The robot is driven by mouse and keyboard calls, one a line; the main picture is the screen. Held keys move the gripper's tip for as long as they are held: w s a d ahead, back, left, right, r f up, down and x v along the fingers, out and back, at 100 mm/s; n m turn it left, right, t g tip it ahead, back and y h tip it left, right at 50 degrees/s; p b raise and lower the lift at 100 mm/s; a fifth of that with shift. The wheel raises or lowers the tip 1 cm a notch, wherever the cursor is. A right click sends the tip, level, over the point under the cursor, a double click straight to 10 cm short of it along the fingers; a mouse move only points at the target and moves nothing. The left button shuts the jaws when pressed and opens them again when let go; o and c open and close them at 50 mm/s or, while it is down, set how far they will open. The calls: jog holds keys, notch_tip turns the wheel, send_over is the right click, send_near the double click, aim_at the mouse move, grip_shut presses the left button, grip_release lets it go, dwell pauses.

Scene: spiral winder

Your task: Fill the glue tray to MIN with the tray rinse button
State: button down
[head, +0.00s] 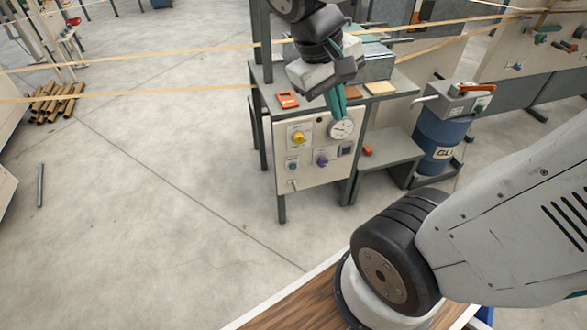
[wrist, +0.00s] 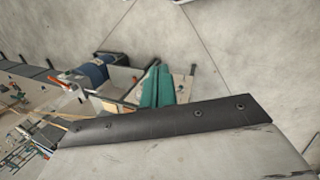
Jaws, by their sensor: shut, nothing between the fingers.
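A white control panel (head: 312,178) on the front of a grey stand carries a yellow knob (head: 299,138), a green button (head: 292,164), a purple knob (head: 321,160), a round gauge (head: 341,129) and a small dark square part (head: 344,150). Their labels are too small to read, so I cannot tell which is tray rinse. A grey metal box (head: 375,68), possibly the glue tray, stands behind my gripper; its level is not visible. My gripper (head: 338,112) has teal fingers, shut and empty, pointing down just above the gauge in the picture. The fingers also show in the wrist view (wrist: 158,88).
An orange item (head: 287,100) lies on the stand's top. A blue glue drum (head: 438,138) stands right of it, by a low grey step (head: 392,148) with a red part (head: 367,151). Paper strips (head: 130,90) cross above.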

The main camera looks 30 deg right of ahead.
aim_at(293, 167)
jog(key=w+d+f+n+h, duration=0.1)
jog(key=w+d+f+h, duration=0.3)
jog(key=w+f, duration=0.35)
jog(key=w+d+f+n+g+h, duration=0.1)
jog(key=w+d+f+n+h, duration=0.2)
jog(key=w+f, duration=0.45)
jog(key=w+d+f+h, duration=0.4)
jog(key=w+d+f, duration=0.2)
jog(key=w, duration=0.2)
notch_tip(293, 167, down, 37)
jog(key=a+n+t+y, duration=0.1)
jog(key=a+n+t, duration=0.1)
jog(key=n+t, duration=0.7)
jog(key=shift+w+a+t, duration=0.3)
jog(key=shift+w+t, duration=0.05)
jog(key=shift+t, duration=0.25)
jog(key=w+d, duration=0.2)
jog(key=w, duration=0.6)
jog(key=shift+w+d, duration=0.2)
jog(key=shift+w, duration=0.05)
jog(key=shift+w, duration=0.15)
jog(key=shift+w+d, duration=0.15)
jog(key=shift+w, duration=0.1)
